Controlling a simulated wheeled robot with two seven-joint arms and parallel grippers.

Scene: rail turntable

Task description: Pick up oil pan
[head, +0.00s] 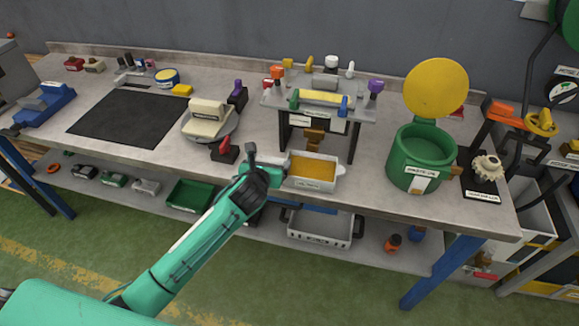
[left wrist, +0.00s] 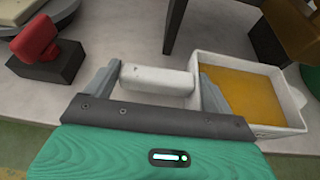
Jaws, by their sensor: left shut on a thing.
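The oil pan (head: 316,183) is a white rectangular tray holding amber oil, at the front edge of the workbench below a small raised stand. It also shows in the left wrist view (left wrist: 250,95), with its pale handle (left wrist: 157,79) pointing left. My left gripper (head: 268,160) reaches in from the lower left to the pan's handle side. In the left wrist view its two fingers (left wrist: 155,85) stand either side of the handle and are shut on it. The pan looks level, and I cannot tell whether it is clear of the bench. My right gripper is not in view.
The raised stand (head: 318,104) is just behind the pan. A green waste bin (head: 420,160) with a raised yellow lid stands to the right. A red-handled block (head: 224,150) is close on the left. A lower shelf holds a green tray (head: 189,195) and a white crate (head: 321,229).

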